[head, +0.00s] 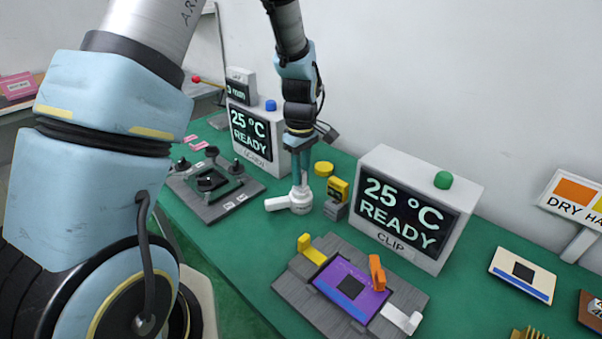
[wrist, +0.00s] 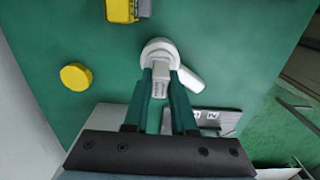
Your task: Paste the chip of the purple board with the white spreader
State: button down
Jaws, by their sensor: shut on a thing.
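The purple board (head: 329,277) lies in a grey fixture (head: 298,269) at the front centre of the head view, with a dark square chip (head: 350,286) on its face. My gripper (head: 299,180) is upright behind and left of the board, low over the table. It is shut on a white upright piece, which I take for the white spreader (wrist: 160,77). Below it is a round white base (head: 300,204) with an arm pointing left in the head view. I cannot tell whether spreader and base are separate. The spreader's lower end is hidden.
The fixture has a yellow post (head: 311,250), an orange lever (head: 377,272) and a white tab (head: 402,320). The CLIP display box (head: 455,205) stands behind it. A yellow block (head: 337,190) and yellow disc (head: 324,168) stand near my gripper. Another dark fixture (head: 212,183) is left.

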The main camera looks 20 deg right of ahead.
jog(key=shift+r+p, duration=2.7)
jog(key=shift+r, duration=0.85)
jog(key=shift+s+f, duration=0.1)
